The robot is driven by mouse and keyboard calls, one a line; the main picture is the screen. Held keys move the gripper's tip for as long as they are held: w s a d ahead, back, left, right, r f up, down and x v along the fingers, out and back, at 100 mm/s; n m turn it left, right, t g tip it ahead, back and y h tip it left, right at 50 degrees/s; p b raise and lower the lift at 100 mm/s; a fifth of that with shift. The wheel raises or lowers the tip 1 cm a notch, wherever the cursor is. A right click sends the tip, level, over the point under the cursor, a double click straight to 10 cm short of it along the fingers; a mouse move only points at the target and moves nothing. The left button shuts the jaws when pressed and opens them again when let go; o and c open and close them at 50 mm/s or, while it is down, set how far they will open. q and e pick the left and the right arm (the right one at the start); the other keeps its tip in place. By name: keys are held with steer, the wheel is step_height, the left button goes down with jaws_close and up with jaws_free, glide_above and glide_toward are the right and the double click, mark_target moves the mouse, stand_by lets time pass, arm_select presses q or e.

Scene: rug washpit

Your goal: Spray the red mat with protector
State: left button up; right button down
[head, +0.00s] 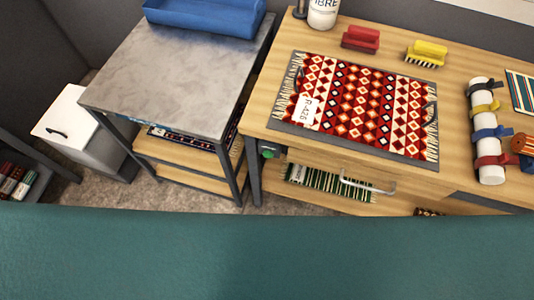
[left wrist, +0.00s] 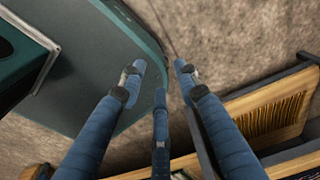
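The red mat (head: 352,112), patterned with cream, black and orange diamonds and fringed at both ends, lies flat on a dark grey sheet on the wooden bench. A white tag marked R-426 (head: 306,109) lies at its left end. A white bottle (head: 323,15) with a partly readable label ending in "IBRE" stands behind the mat; its top is cut off, so I cannot tell if it is the protector. My left gripper (left wrist: 160,80) shows only in the left wrist view, fingers apart and empty above the floor. My right gripper is in neither view.
A red brush (head: 361,39) and a yellow brush (head: 427,53) sit behind the mat. A white roll with coloured straps (head: 488,130) lies to its right. A grey-topped table (head: 180,75) with a blue tray (head: 205,16) stands left, with a narrow gap before the bench.

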arm_select(q)
steer(key=shift+w, duration=0.15)
jaws_close()
steer(key=shift+a, duration=0.1)
stand_by(1.1)
